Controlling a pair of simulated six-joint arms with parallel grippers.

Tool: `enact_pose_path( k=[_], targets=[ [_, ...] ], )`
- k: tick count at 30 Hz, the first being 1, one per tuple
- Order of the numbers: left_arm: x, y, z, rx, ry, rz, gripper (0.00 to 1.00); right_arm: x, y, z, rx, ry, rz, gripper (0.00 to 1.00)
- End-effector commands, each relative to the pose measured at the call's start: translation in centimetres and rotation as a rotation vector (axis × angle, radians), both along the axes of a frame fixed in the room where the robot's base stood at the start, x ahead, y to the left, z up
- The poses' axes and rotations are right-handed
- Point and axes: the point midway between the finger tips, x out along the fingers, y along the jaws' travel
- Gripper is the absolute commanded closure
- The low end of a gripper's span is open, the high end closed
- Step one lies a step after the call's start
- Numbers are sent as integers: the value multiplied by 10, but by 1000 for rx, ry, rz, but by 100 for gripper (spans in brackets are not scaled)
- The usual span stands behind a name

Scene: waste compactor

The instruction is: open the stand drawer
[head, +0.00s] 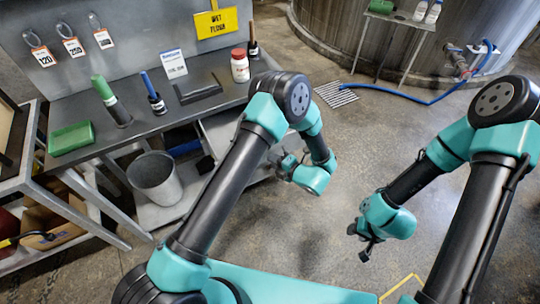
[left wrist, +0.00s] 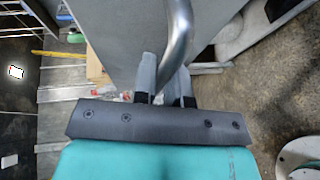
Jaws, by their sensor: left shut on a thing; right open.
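A curved metal handle (left wrist: 179,40) stands out from a flat grey panel (left wrist: 120,35), which looks like the drawer front, in the left wrist view. My left gripper (left wrist: 165,84) is shut on this handle, one finger on each side of it. In the head view my left gripper (head: 284,163) is beside the right end of the workbench, below its top; my arm partly hides the stand there. How far the drawer is out I cannot tell. My right gripper (head: 362,241) is open and empty over the bare floor.
The grey workbench (head: 130,140) carries a green box (head: 71,138), a green-capped tube (head: 111,101), a blue marker (head: 153,93) and a white jar (head: 240,65). A metal bucket (head: 156,178) stands on the lower shelf. A blue hose (head: 410,100) lies on the floor behind.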

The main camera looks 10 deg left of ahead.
Motion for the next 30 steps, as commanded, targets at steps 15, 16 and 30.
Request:
enact_pose_path(
  k=[15, 16, 30],
  targets=[
    [-1, -2, 0, -1, -2, -2, 78, 0, 0, 0, 0, 0, 0, 57],
    [-1, -2, 0, -1, -2, -1, 75, 0, 0, 0, 0, 0, 0, 57],
    [-3, -5, 1, -1, -1, -1, 64, 0, 0, 0, 0, 0, 0, 57]
  ],
)
